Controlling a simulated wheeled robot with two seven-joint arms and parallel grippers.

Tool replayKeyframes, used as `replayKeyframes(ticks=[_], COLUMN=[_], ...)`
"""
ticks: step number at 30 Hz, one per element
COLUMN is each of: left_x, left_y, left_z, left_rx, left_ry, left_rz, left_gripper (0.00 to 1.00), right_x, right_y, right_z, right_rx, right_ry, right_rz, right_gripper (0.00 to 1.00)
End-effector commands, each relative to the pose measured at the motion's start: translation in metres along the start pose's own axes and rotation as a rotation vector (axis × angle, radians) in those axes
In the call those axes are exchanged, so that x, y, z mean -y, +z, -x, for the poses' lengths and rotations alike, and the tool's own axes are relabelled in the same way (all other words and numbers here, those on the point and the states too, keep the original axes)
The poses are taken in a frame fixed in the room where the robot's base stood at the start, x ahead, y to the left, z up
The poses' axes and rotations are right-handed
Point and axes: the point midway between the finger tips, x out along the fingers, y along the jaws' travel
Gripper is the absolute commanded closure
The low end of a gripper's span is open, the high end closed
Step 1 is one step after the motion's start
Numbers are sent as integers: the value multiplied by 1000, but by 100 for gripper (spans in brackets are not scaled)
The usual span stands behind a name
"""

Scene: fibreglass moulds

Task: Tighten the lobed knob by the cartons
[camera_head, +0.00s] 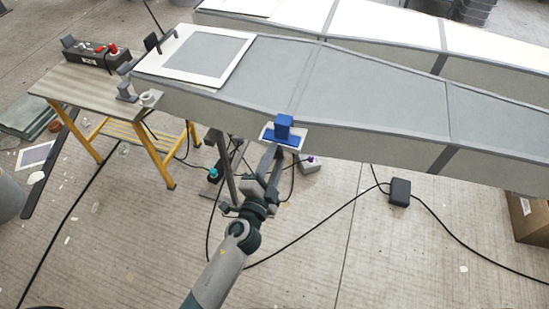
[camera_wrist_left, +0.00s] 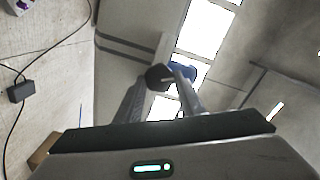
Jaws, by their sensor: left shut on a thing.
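A blue clamp (camera_head: 284,126) with a pale, blue-edged plate sits on the near edge of the long grey mould (camera_head: 375,85). My left gripper (camera_head: 272,158) reaches up from below to just under this clamp. In the left wrist view, a dark lobed knob (camera_wrist_left: 158,77) shows between the tips of my left gripper (camera_wrist_left: 162,85), with the blue clamp (camera_wrist_left: 183,72) behind it. The fingers are shut on the knob. The knob is hidden in the head view. A brown carton (camera_head: 530,215) stands at the right edge. My right gripper is not in view.
A work table (camera_head: 95,90) on yellow trestle legs stands at the left. Black cables and a small black box (camera_head: 400,192) lie on the floor. A second mould (camera_head: 390,28) lies behind. The floor at the front right is mostly clear.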

Motion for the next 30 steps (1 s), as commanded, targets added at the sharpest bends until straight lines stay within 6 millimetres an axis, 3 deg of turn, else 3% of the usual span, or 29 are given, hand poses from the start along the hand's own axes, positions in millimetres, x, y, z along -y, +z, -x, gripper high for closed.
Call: replayKeyframes(ticks=[30], left_x=[-4], left_y=[2], left_z=[0], left_rx=[-1], left_ry=[1], left_rz=[-969], left_gripper=[88], right_x=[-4], right_y=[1], right_z=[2], right_rx=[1], right_ry=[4], right_rz=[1], right_gripper=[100])
